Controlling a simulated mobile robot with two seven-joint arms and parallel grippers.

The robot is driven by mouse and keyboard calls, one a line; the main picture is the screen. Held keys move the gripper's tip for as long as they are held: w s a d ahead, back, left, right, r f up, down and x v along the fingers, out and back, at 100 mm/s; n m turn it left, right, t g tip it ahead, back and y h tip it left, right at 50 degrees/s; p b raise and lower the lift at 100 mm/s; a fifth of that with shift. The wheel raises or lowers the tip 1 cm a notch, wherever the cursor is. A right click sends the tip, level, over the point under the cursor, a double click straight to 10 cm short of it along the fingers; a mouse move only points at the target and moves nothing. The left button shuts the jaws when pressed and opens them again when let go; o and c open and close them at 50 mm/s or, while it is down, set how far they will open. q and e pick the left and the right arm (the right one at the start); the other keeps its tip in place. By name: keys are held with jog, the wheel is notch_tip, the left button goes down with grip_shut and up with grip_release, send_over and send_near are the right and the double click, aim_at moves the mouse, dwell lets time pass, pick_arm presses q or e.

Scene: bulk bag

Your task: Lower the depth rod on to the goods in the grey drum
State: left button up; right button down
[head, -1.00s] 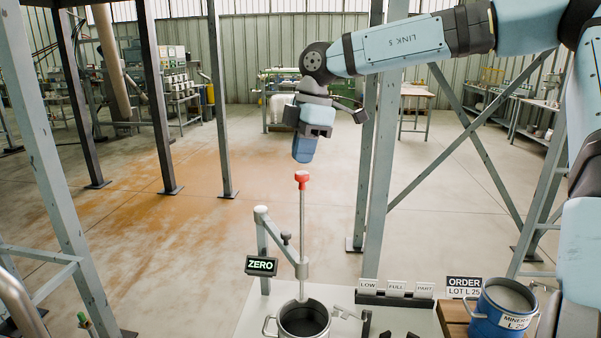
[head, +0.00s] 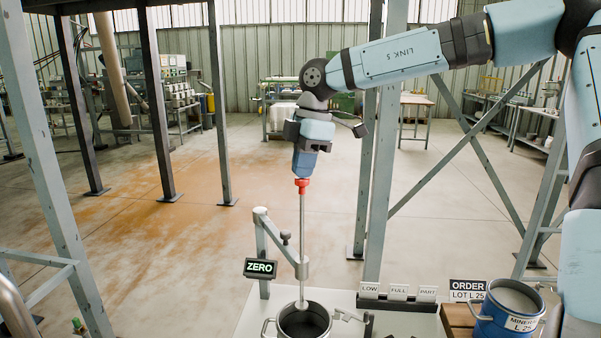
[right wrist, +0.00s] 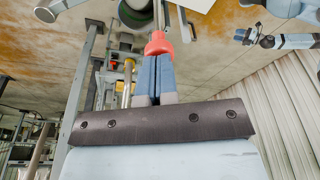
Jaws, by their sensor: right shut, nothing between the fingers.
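The depth rod (head: 302,225) stands upright with a red knob (head: 302,185) on top. It passes through a collar (head: 302,269) on a grey stand, and its lower end is at the mouth of the grey drum (head: 303,327). The drum's inside is dark and its goods are not clearly visible. My right gripper (head: 304,175) points down, shut and empty, with its fingertips right at the top of the knob. In the right wrist view the closed fingers (right wrist: 156,60) meet the red knob (right wrist: 158,44); I cannot tell whether they press on it.
Plates (head: 398,291) marked LOW, FULL and PART stand right of the drum. An ORDER sign (head: 467,290) and a blue drum (head: 508,312) are farther right. Steel posts (head: 376,200) rise behind.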

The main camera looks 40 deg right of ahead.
aim_at(303, 189)
jog(key=shift+f+b, duration=0.45)
jog(key=shift+f, duration=0.2)
jog(key=shift+f+b, duration=0.7)
jog(key=shift+f, duration=0.1)
jog(key=shift+f+b, duration=0.85)
jog(key=shift+f, duration=0.15)
jog(key=shift+f+b, duration=0.4)
jog(key=shift+f, duration=0.1)
pick_arm(q)
jog(key=f+b, duration=0.1)
jog(key=f, duration=0.1)
jog(key=f+b, duration=0.1)
jog(key=f, duration=0.1)
jog(key=w+f+b, duration=0.1)
jog(key=b, duration=0.1)
jog(key=shift+d+f, duration=0.35)
jog(key=shift+f, duration=0.05)
pick_arm(e)
notch_tip(303, 189, down, 5)
jog(key=shift+r, duration=0.1)
pick_arm(q)
jog(key=shift+d+n, duration=0.15)
jog(key=shift+n, duration=0.15)
